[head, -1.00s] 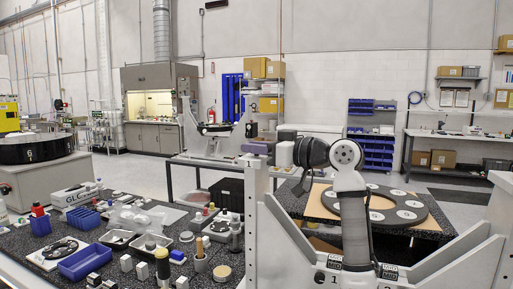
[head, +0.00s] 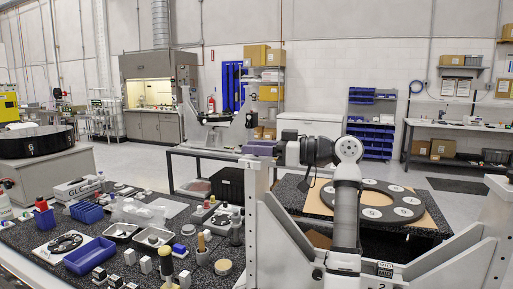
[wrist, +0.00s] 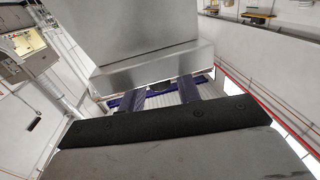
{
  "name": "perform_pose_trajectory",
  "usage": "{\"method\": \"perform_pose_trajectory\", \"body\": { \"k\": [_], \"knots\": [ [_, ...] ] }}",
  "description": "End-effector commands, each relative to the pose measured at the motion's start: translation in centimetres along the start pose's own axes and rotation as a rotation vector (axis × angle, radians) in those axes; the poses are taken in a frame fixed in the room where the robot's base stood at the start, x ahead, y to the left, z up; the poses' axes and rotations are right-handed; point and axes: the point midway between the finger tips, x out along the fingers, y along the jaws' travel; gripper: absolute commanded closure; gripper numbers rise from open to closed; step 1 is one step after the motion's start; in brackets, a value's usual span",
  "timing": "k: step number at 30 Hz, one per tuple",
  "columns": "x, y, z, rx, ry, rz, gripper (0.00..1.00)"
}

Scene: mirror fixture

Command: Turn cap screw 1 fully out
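The pale mirror fixture shows in the head view as a left upright post (head: 257,225) with a row of small holes and a slanted right side (head: 460,255). I cannot make out cap screw 1. My arm rises in front of the fixture and bends left. My gripper (head: 262,147) is at the top of the left post, its purple fingers pointing left. In the wrist view the two fingers (wrist: 160,94) stand apart beside a large pale grey block (wrist: 150,40). The block hides part of the space beyond. Nothing is clearly held between them.
A dark bench at left holds a blue tray (head: 90,255), bottles and several small parts. A dark ring (head: 375,202) with white discs lies on a board behind my arm. Open floor lies beyond, towards the shelves and the right-hand workbench (head: 455,128).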

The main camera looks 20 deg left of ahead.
Motion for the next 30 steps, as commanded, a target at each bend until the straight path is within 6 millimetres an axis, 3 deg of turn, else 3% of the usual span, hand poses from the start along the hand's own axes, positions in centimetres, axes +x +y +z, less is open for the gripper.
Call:
{"method": "perform_pose_trajectory", "body": {
  "k": [10, 14, 30],
  "knots": [
    [-0.1, 0.0, 0.1, 0.000, -0.002, 0.000, 0.59],
    [-1.1, 0.0, 0.2, 0.000, -0.002, 0.002, 0.59],
    [-12.1, 0.0, 0.1, 0.001, -0.001, 0.002, 0.59]
  ]
}}
